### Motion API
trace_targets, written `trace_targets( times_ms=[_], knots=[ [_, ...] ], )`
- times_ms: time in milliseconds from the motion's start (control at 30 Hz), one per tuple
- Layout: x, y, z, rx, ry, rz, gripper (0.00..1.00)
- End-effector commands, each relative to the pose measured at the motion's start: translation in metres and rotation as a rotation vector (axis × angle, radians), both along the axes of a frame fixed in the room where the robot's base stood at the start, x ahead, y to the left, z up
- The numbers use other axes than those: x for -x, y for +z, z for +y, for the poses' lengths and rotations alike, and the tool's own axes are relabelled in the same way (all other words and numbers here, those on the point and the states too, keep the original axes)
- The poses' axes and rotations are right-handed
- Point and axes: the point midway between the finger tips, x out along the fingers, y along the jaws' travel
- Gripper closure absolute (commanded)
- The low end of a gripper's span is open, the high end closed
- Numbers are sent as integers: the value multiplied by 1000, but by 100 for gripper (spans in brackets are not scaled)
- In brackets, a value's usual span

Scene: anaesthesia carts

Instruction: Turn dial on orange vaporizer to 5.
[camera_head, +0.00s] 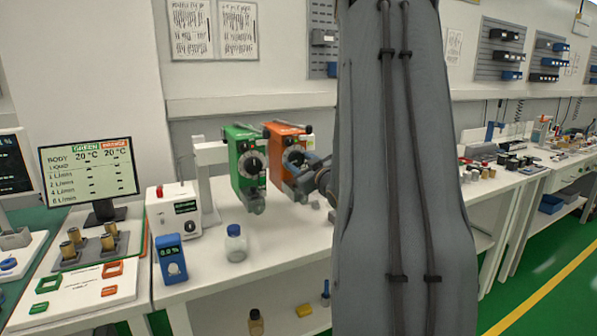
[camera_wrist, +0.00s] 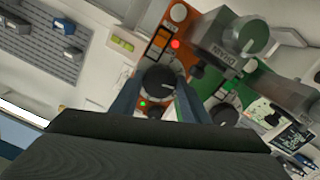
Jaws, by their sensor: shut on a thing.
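My gripper (camera_wrist: 157,92) is shut on this dial, one blue-grey finger on each side. The dial's scale numbers are not legible, so I cannot tell its setting. In the head view my gripper (camera_head: 304,178) reaches the orange vaporizer's front from the right, and my arm hides what lies behind it.
The green vaporizer's dial (camera_wrist: 224,114) is close beside my gripper in the wrist view. A monitor (camera_head: 89,168), a white box with a red button (camera_head: 173,212), a blue meter (camera_head: 171,258) and a jar (camera_head: 236,245) stand to the left. Free bench lies before the vaporizers.

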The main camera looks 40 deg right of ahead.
Motion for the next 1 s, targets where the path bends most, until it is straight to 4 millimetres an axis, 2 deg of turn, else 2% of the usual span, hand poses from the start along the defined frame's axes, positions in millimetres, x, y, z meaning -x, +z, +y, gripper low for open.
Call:
trace_targets(
  times_ms=[400,1000],
  knots=[
    [0,0,0,214,-9,49,81],
    [0,1,0,252,-10,60,81]
  ],
)
